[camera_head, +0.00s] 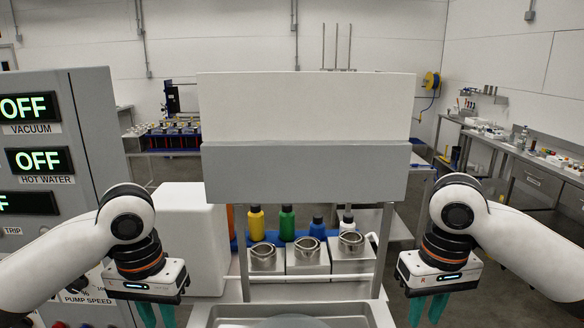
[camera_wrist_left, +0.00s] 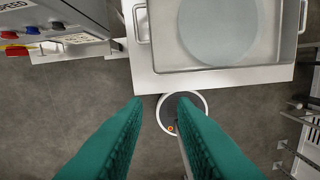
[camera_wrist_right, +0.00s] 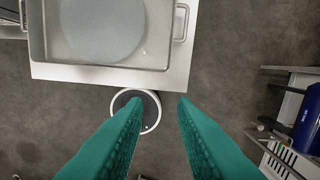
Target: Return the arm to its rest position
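My left gripper (camera_head: 157,314) hangs down at the left in the head view, its green fingers cut off by the bottom edge. In the left wrist view its fingers (camera_wrist_left: 160,112) are spread apart with nothing between the tips but floor and a round base part behind. My right gripper (camera_head: 427,312) hangs down at the right in the head view. In the right wrist view its fingers (camera_wrist_right: 157,108) are also spread and empty. Both arms are bent and roughly mirror each other, clear of the equipment.
A control panel (camera_head: 92,130) with OFF displays stands at the left. A white and grey box (camera_head: 305,172) stands in the centre, above several metal pots and colored bottles. A metal tray (camera_wrist_left: 143,22) lies between the grippers. A side bench (camera_head: 540,170) is at the right.

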